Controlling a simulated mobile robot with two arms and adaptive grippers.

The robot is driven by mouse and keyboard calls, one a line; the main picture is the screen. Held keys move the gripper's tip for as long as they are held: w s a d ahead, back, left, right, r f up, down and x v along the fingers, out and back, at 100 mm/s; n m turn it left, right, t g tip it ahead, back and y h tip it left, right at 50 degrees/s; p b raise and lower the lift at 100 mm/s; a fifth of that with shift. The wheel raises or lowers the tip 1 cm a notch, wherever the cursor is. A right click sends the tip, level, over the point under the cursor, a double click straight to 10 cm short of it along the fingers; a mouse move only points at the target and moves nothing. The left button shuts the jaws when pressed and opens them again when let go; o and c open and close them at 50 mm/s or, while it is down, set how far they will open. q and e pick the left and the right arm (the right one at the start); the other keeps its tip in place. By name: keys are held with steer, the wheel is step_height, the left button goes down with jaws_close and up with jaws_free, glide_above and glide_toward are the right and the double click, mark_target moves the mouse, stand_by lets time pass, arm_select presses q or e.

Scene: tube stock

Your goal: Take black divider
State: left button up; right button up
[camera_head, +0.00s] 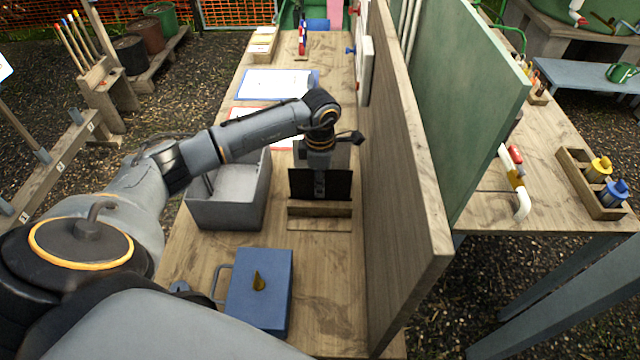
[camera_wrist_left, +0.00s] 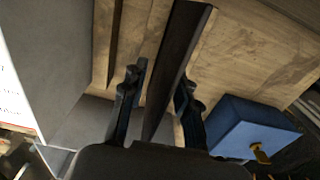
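The black divider (camera_head: 336,186) is a thin dark panel standing upright by a low wooden block (camera_head: 320,211) on the table. It also shows edge-on in the left wrist view (camera_wrist_left: 178,60), running between the two fingers. My left gripper (camera_head: 319,187) points down over the divider from above. Its fingers (camera_wrist_left: 160,98) straddle the panel, with a gap visible on the left side; contact on the right side cannot be told. My right gripper is not in view.
A grey open bin (camera_head: 228,214) stands just left of the divider. A blue box (camera_head: 273,300) with a brass cone sits nearer, at the front. A tall wooden partition (camera_head: 410,170) rises close on the right. Sheets (camera_head: 275,84) lie behind.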

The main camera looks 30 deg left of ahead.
arm_select(q)
steer(key=shift+f, duration=0.55)
jaws_close()
steer(key=shift+r, duration=0.1)
